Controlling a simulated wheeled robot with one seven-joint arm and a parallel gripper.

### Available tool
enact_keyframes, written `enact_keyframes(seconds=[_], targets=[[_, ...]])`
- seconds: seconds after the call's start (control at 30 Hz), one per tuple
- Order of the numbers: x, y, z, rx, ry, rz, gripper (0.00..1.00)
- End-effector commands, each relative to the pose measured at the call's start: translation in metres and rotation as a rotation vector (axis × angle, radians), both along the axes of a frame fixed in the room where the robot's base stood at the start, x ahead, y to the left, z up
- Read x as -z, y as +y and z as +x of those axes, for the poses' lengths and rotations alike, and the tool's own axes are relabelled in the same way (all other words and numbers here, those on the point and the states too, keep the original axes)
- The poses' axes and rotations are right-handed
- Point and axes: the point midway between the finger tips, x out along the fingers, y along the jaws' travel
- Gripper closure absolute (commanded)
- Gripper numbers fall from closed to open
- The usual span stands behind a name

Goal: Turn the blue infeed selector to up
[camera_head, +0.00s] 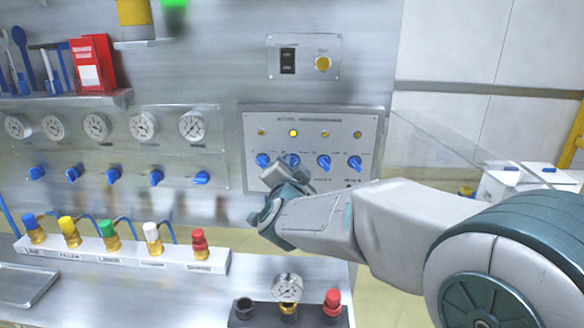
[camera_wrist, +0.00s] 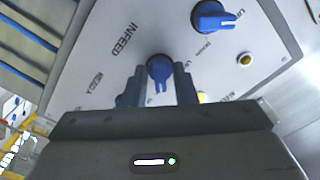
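The blue infeed selector (camera_wrist: 160,68) sits beside the printed INFEED label in the wrist view, its marked handle pointing toward the picture's bottom. In the head view it is the second knob from the left (camera_head: 292,159) on the selector panel (camera_head: 283,117), partly hidden by my gripper (camera_head: 282,192). In the wrist view my gripper (camera_wrist: 158,92) has its fingers apart, one on each side of the knob. Narrow gaps seem to show beside the handle; no firm contact is visible.
Neighbouring blue knobs stand close on both sides, at left (camera_head: 262,160) and right (camera_head: 324,162). A black and yellow switch plate (camera_head: 304,58) is above. Coloured valve fittings (camera_head: 110,243) and a small gauge (camera_head: 288,288) stand on the bench below.

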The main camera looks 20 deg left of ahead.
Motion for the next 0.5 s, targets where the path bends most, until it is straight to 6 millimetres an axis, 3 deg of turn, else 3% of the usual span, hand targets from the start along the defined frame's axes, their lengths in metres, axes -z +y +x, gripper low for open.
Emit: enact_keyframes(seconds=[0.27, 0.5], targets=[[-0.0004, 0.0001, -0.0002, -0.001, -0.007, -0.031, 0.97], [-0.0008, 0.0, -0.0002, 0.0, -0.036, -0.157, 0.97]])
